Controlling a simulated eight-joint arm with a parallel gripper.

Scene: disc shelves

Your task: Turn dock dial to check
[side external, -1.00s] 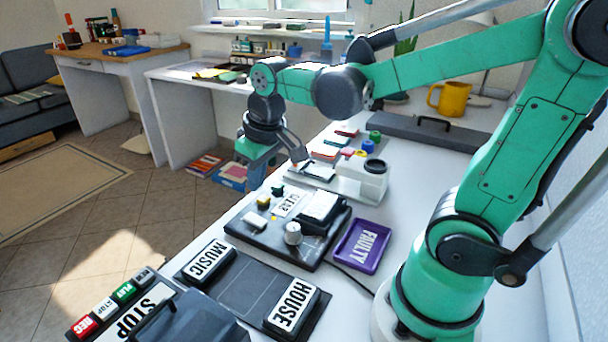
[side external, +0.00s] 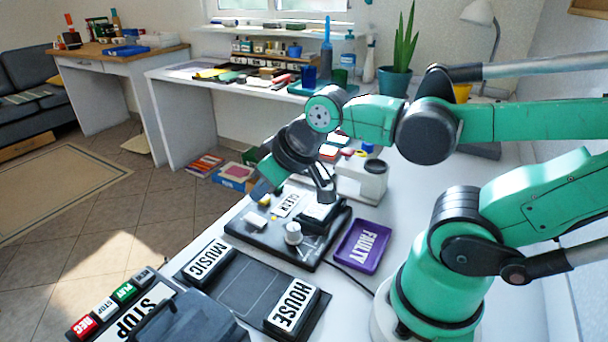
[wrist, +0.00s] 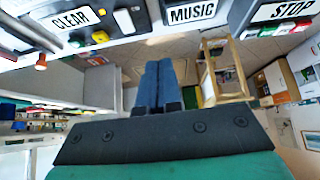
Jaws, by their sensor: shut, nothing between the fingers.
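The dock (side external: 290,250) is a flat black box on the white table in the side view. Its dial (side external: 293,233) is a pale round knob near its front edge, standing clear of my gripper. A CLEAR label (side external: 290,204) lies on the dock; it also shows in the wrist view (wrist: 74,20). The dial's markings are too small to read, and I cannot make out the dial in the wrist view. My gripper (side external: 259,191) hangs above the far left part of the dock, tilted. In the wrist view its blue fingers (wrist: 155,82) are together and empty.
MUSIC (side external: 208,260) and HOUSE (side external: 292,306) blocks sit on a dark pad in front. A white device (side external: 361,182) stands behind the dock. The floor lies open left of the table edge.

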